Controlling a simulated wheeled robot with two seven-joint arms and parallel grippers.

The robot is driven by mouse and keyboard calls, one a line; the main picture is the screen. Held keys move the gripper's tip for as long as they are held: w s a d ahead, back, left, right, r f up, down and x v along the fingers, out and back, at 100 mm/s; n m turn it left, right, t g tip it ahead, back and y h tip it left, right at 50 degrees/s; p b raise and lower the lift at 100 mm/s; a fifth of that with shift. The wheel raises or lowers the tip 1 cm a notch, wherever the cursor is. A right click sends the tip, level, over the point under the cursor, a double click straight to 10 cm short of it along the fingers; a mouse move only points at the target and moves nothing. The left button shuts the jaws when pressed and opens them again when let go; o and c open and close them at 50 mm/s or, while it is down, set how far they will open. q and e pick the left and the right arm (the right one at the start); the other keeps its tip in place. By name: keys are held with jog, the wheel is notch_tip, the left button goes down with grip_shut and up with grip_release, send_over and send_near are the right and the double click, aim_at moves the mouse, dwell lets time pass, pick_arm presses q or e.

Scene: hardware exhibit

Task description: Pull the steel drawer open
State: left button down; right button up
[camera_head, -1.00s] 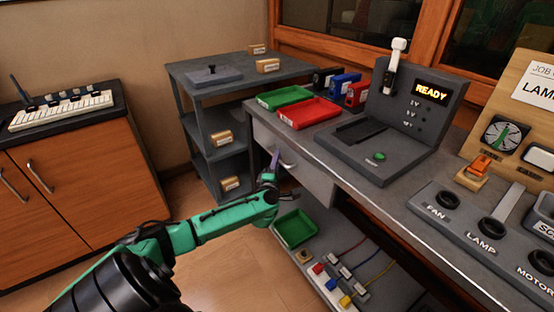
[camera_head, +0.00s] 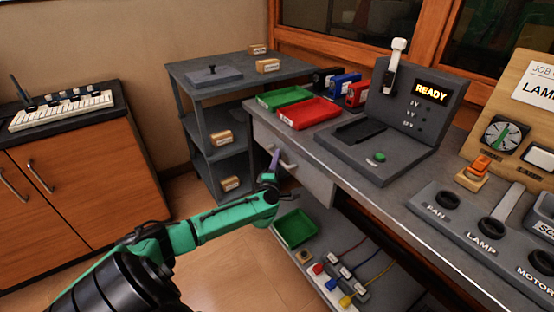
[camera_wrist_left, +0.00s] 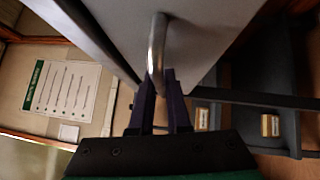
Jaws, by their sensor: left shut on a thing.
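The steel drawer (camera_head: 310,178) is a grey front under the workbench, with a curved metal handle (camera_head: 288,161) on it. In the left wrist view the handle (camera_wrist_left: 157,45) comes down between the purple fingers of my left gripper (camera_wrist_left: 165,80), which are shut on it. In the head view my left gripper (camera_head: 274,160) reaches the handle from below and left. The drawer front (camera_wrist_left: 210,30) also shows in the left wrist view. The drawer's inside is not visible. My right gripper is not in view.
The bench (camera_head: 385,192) above holds a green tray (camera_head: 283,97), a red tray (camera_head: 309,112) and a console reading READY (camera_head: 430,92). A lower shelf holds a green bin (camera_head: 295,229) and plugs with cables. A grey shelf unit (camera_head: 222,151) stands behind. Floor at left is free.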

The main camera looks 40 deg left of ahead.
pick_arm(q)
jog(key=shift+s, duration=0.15)
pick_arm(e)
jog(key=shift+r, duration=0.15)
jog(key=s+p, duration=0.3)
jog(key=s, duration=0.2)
pick_arm(q)
jog(key=s+a+p, duration=0.3)
jog(key=s+p, duration=0.1)
jog(key=s, duration=0.7)
jog(key=s+a+p, duration=0.4)
jog(key=s+p, duration=0.1)
jog(key=s, duration=0.7)
jog(key=shift+s, duration=0.15)
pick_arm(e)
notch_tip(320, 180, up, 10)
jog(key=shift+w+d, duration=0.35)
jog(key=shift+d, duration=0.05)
pick_arm(q)
jog(key=shift+f, duration=0.1)
jog(key=c, duration=0.9)
grip_release()
